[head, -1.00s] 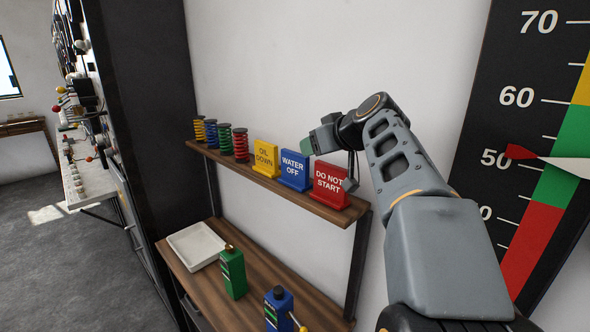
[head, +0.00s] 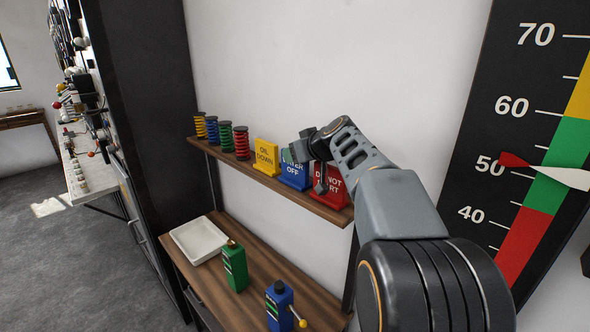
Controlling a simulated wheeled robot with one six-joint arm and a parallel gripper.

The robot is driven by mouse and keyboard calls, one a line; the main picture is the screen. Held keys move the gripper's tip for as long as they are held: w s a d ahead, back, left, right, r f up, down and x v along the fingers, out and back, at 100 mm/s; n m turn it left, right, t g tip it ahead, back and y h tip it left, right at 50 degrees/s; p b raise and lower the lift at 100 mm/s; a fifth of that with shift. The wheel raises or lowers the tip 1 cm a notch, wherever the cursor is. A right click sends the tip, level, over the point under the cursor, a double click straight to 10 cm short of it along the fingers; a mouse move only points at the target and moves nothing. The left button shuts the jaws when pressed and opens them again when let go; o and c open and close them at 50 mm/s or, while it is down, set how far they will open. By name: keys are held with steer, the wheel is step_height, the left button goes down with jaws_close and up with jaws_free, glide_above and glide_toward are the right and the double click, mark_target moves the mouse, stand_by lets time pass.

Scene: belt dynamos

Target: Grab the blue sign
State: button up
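The blue sign (head: 294,177), lettered "WATER OFF", stands upright on the wooden wall shelf (head: 333,215) between a yellow "OIL DOWN" sign (head: 266,158) and a red "DO NOT START" sign (head: 326,190). My gripper (head: 303,163) is in front of the upper parts of the blue and red signs and hides some of their lettering. One finger shows by the blue sign's top and another in front of the red sign, with a gap between them. I cannot tell whether either finger touches a sign.
Several coloured springs (head: 226,136) stand on the shelf's left part. Below are a workbench with a white tray (head: 199,240), a green device (head: 235,267) and a blue device (head: 280,305) with a lever. A large gauge (head: 520,170) is on the right.

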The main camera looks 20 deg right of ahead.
jaws_close()
stand_by(0.5)
